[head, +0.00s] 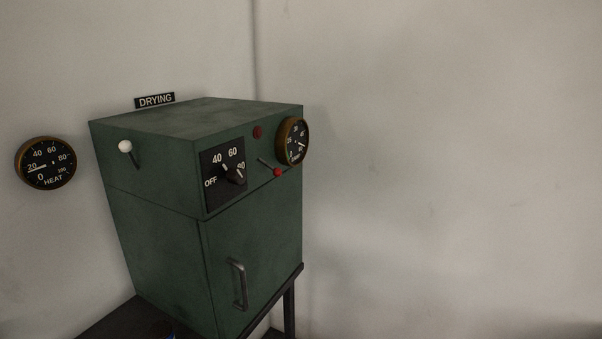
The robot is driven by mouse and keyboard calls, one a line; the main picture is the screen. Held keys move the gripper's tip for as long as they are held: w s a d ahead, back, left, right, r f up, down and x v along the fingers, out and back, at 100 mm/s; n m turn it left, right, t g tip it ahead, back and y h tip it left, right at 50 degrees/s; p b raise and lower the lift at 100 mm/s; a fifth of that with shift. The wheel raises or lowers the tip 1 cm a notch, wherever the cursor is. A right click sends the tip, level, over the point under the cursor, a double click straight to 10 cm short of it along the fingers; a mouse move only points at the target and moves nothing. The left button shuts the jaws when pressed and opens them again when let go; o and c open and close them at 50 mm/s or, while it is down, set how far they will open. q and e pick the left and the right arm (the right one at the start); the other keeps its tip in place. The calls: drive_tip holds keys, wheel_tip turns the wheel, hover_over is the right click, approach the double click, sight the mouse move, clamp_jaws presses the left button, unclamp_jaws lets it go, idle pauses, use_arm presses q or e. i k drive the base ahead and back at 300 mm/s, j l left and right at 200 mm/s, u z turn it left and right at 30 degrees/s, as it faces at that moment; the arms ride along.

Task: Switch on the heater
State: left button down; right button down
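The heater is a green metal cabinet (160,240) on a dark stand, under a sign reading DRYING (155,100). Its front panel has a black dial plate with a knob (234,176) marked OFF, 40, 60 and a further number; the pointer's setting is hard to read. A lever with a red tip (277,172) slants down to the right beside it. A white-knobbed lever (125,147) sits on the left side, its knob up. A dark red round lamp (257,132) looks unlit. Neither gripper is in view.
A round HEAT gauge (46,163) hangs on the wall at left, its needle near 20. Another round gauge (293,141) is at the cabinet's upper right. The door below has a metal handle (238,284). The dark stand (290,308) shows underneath. Bare wall fills the right.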

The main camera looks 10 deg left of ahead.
sight(277, 172)
drive_tip(key=i+l, duration=0.35)
drive_tip(key=i, duration=0.25)
drive_tip(key=i+l, duration=0.35)
drive_tip(key=i, duration=0.2)
drive_tip(key=u, duration=0.05)
